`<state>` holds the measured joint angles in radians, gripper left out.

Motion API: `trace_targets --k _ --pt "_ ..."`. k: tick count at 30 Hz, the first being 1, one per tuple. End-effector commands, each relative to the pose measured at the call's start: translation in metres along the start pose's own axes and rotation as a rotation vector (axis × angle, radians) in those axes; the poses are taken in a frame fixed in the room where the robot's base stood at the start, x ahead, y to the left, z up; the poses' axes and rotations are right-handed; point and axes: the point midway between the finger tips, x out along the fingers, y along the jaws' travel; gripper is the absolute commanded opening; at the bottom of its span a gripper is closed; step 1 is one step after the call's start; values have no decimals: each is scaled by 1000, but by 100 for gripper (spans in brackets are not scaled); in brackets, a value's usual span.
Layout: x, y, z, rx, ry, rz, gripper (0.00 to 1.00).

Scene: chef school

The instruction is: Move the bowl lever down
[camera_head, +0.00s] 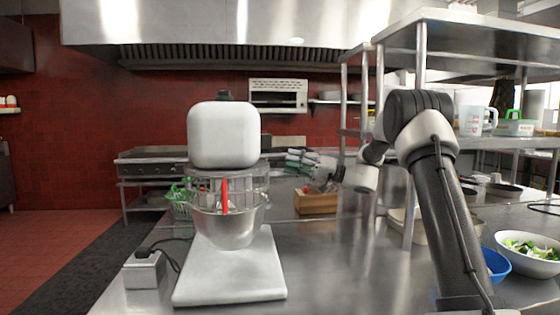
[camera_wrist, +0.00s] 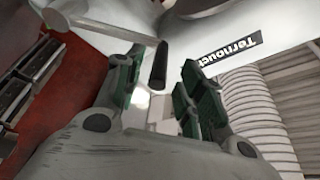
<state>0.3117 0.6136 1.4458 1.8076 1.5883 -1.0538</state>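The white stand mixer (camera_head: 223,136) stands on the steel counter, with its metal bowl (camera_head: 230,225) under a wire guard. In the wrist view, its white body (camera_wrist: 225,25) carries a dark label. A lever with a grey arm and black grip (camera_wrist: 159,66) sticks out from the body. My gripper (camera_wrist: 163,78) is open, its two green-padded fingers on either side of the black grip, with gaps showing; contact is not clear. In the head view, my gripper (camera_head: 296,162) is just right of the mixer. The lever cannot be made out there.
A wooden box (camera_head: 316,202) sits on the counter behind my gripper. A grey power box (camera_head: 144,270) with a cable is left of the mixer base. A salad bowl (camera_head: 526,262) and a blue bowl (camera_head: 497,266) are at the right. Shelf posts stand behind my arm.

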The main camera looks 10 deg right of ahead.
Motion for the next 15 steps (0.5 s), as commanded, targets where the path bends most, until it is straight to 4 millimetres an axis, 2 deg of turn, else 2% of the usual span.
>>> trace_targets --k 1,6,10,15 --pt "10 0 1 0 -4 -2 39" --pt "35 0 1 1 -3 0 39" --pt "46 0 1 3 -2 1 39" --pt "48 0 1 4 -1 2 39"
